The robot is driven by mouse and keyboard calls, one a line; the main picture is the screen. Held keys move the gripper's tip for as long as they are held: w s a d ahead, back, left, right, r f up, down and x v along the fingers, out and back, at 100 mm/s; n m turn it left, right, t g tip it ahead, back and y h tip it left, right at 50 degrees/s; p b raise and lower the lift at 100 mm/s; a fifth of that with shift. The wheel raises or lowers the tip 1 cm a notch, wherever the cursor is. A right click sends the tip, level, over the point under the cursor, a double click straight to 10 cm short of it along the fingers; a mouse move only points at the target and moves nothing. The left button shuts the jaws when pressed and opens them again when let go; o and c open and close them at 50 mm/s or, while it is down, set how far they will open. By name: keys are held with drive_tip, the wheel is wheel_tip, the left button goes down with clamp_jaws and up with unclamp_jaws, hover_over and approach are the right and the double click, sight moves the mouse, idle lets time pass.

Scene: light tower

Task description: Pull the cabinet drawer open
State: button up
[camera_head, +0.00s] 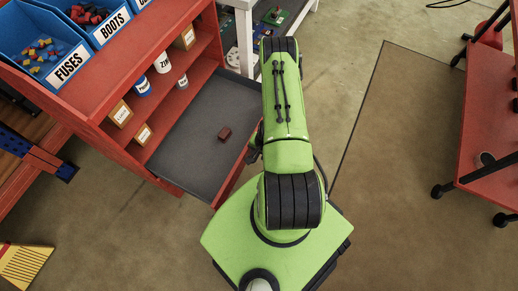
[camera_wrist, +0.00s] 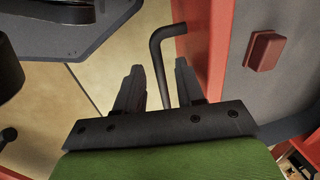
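The red cabinet (camera_head: 140,60) stands at the upper left in the head view. Its grey drawer (camera_head: 185,150) is pulled well out and holds a small brown block (camera_head: 224,133); the block also shows in the wrist view (camera_wrist: 264,51). The drawer's red front (camera_wrist: 205,45) carries a black bent bar handle (camera_wrist: 157,62). My gripper (camera_wrist: 158,70) is open, its two dark fingers on either side of the handle, with gaps visible on both sides. In the head view my green arm hides the gripper and the handle.
Shelves above the drawer hold several small containers (camera_head: 163,63). Blue bins (camera_head: 60,60) of small parts sit on top. A white-legged table (camera_head: 245,40) stands behind, a red wheeled cart (camera_head: 490,120) at the right. The floor between is open. A yellow broom (camera_head: 25,265) lies lower left.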

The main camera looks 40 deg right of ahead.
wheel_tip(320, 180, up, 16)
drive_tip(key=s+d+p, duration=0.1)
drive_tip(key=s+p, duration=0.1)
drive_tip(key=p, duration=0.3)
drive_tip(key=shift+s+f, duration=0.25)
drive_tip(key=shift+s, duration=0.1)
drive_tip(key=w+a+r+n+p, duration=0.2)
drive_tip(key=w+r+n, duration=0.1)
drive_tip(key=r, duration=0.7)
drive_tip(key=w+a+r+n+t+h+p, duration=0.1)
drive_tip(key=w+a+r+n, duration=0.15)
drive_tip(key=r, duration=0.65)
drive_tip(key=w+a+r+n+p, duration=0.2)
drive_tip(key=w+r, duration=0.1)
drive_tip(key=r, duration=0.7)
drive_tip(key=s+a+r+n+t+p, duration=0.1)
drive_tip(key=s+a+r+n, duration=0.1)
drive_tip(key=r, duration=0.4)
drive_tip(key=s+a+r+n+p, duration=0.1)
drive_tip(key=s+a+r+n, duration=0.1)
drive_tip(key=s+a+r, duration=0.3)
drive_tip(key=s+a+r+n+t+p, duration=0.1)
drive_tip(key=s+a+r+n, duration=0.1)
drive_tip(key=s+r, duration=0.5)
drive_tip(key=shift+a+r+t+p, duration=0.35)
drive_tip(key=shift+a+r, duration=0.3)
drive_tip(key=shift+r, duration=0.25)
